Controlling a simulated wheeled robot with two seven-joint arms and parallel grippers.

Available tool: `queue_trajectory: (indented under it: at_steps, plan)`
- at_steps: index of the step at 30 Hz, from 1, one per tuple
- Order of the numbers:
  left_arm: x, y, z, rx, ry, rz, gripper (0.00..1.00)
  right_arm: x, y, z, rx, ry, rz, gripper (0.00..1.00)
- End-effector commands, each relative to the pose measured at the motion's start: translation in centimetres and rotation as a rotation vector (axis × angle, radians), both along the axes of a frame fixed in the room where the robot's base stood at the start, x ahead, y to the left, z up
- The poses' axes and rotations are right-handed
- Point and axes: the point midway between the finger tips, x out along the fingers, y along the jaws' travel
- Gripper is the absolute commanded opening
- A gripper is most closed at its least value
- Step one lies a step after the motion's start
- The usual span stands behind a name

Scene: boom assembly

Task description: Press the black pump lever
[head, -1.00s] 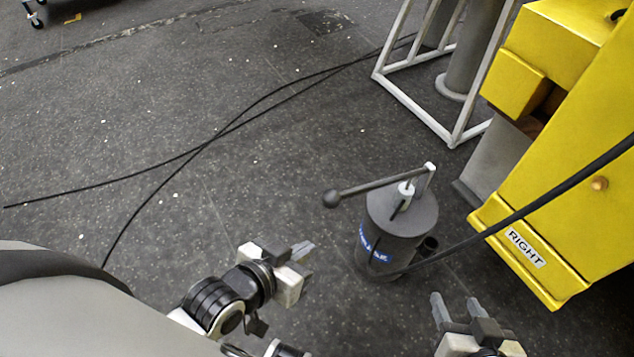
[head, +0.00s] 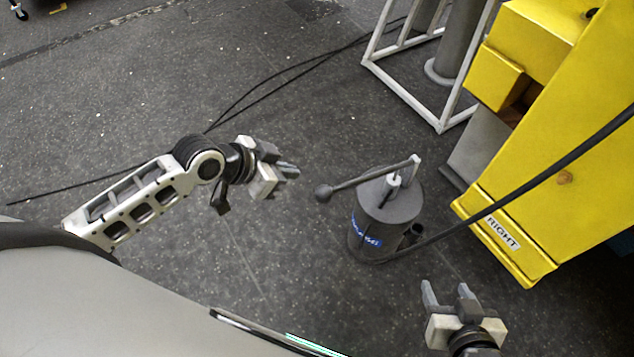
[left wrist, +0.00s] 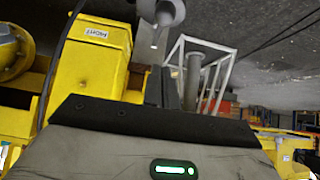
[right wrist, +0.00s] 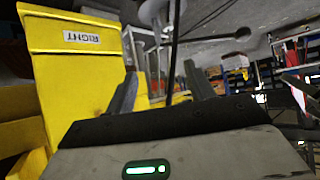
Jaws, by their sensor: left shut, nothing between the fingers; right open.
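The grey pump (head: 385,222) stands upright on the floor. Its black lever (head: 358,183) slopes from the top bracket to a round knob (head: 323,193) at the left. My left gripper (head: 291,170) is shut and empty, left of the knob and apart from it in the picture. In the left wrist view a dark round knob (left wrist: 165,12) shows at the top, beyond the shut fingers (left wrist: 168,88). My right gripper (head: 446,290) is open and empty, below and right of the pump. The right wrist view shows the lever (right wrist: 212,39) beyond its spread fingers (right wrist: 165,92).
A yellow machine part (head: 560,160) labelled RIGHT stands right of the pump. A black hose (head: 520,213) runs from the pump across it. A white frame (head: 405,98) stands behind. Thin cables (head: 270,95) lie on otherwise open floor at the left.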

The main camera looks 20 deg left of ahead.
Motion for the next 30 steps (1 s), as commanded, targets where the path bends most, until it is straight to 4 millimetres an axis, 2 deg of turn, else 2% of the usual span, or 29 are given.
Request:
queue_trajectory:
  at_steps: [5, 15, 21, 30]
  plan:
    - [1.4, -1.2, -1.7, -0.005, -0.001, 0.001, 0.00, 0.0, 0.0, -0.2, 0.001, 0.000, 0.000, 0.54]
    - [5.4, -4.4, -6.9, -0.004, 0.001, 0.001, 0.00, 0.2, 0.2, -0.4, 0.006, -0.006, 0.001, 0.54]
    - [5.4, -4.3, -9.8, -0.001, 0.000, 0.001, 0.00, 0.4, 0.3, -0.2, 0.010, -0.016, 0.002, 0.54]
    - [5.4, -4.2, -10.8, -0.001, -0.001, 0.000, 0.00, 0.3, 0.3, -0.3, 0.010, -0.013, 0.003, 0.54]
